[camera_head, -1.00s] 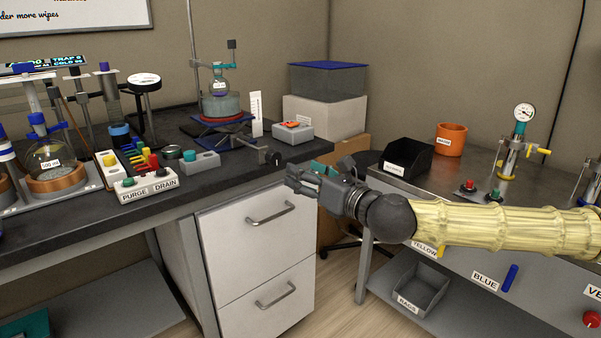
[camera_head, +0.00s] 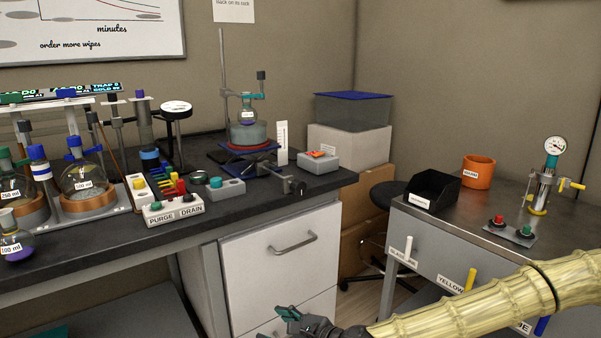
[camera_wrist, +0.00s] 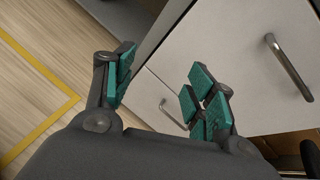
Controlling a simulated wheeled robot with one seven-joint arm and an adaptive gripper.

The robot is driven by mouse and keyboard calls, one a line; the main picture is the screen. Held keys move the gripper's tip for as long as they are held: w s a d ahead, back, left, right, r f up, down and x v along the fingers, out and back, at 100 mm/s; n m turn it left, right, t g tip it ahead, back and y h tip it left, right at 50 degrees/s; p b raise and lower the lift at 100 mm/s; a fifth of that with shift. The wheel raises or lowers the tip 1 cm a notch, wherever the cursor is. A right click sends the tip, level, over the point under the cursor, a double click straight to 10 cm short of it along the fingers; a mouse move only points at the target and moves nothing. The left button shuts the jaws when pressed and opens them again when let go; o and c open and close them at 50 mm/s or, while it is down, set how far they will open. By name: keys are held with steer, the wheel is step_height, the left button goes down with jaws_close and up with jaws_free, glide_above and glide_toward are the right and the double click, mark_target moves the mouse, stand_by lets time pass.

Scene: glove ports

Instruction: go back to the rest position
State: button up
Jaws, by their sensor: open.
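My gripper (camera_head: 287,322) is at the bottom of the head view, in front of the white drawers, with part of it cut off by the lower edge. My arm in its pale yellow sleeve reaches it from the right. In the wrist view my gripper (camera_wrist: 160,88) shows its two fingers with teal pads spread apart and nothing between them. The white drawer cabinet (camera_wrist: 225,60) with its metal handles lies beyond the fingers.
The dark bench (camera_head: 110,240) on the left carries flasks, a purge and drain button box (camera_head: 172,210) and a stand. On the right, a metal bench (camera_head: 470,225) holds a black bin (camera_head: 433,190) and an orange pot (camera_head: 477,172). Floor shows in the wrist view.

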steer(key=s+d+f+n+g+h, duration=0.25)
steer(key=s+f+n, duration=0.25)
steer(key=s+f, duration=0.55)
steer(key=s+d+f+n+g+h, duration=0.1)
steer(key=s+f+n+g, duration=0.2)
steer(key=s+f+n, duration=0.7)
steer(key=s+d+f+n+g+h, duration=0.1)
steer(key=s+d+f+n+h, duration=0.1)
steer(key=s+d+f, duration=0.5)
steer(key=s+d+f+n+g+h, duration=0.1)
steer(key=s+d+f+g+h, duration=0.1)
steer(key=d+f, duration=0.5)
steer(key=s+d+r+n+h, duration=0.2)
steer(key=d+n+h, duration=0.15)
steer(key=d, duration=0.65)
step_height(320, 180, up, 24)
steer(key=y+p, duration=0.1)
steer(key=p, duration=2.4)
steer(key=shift+s, duration=0.15)
steer(key=shift+r, duration=0.1)
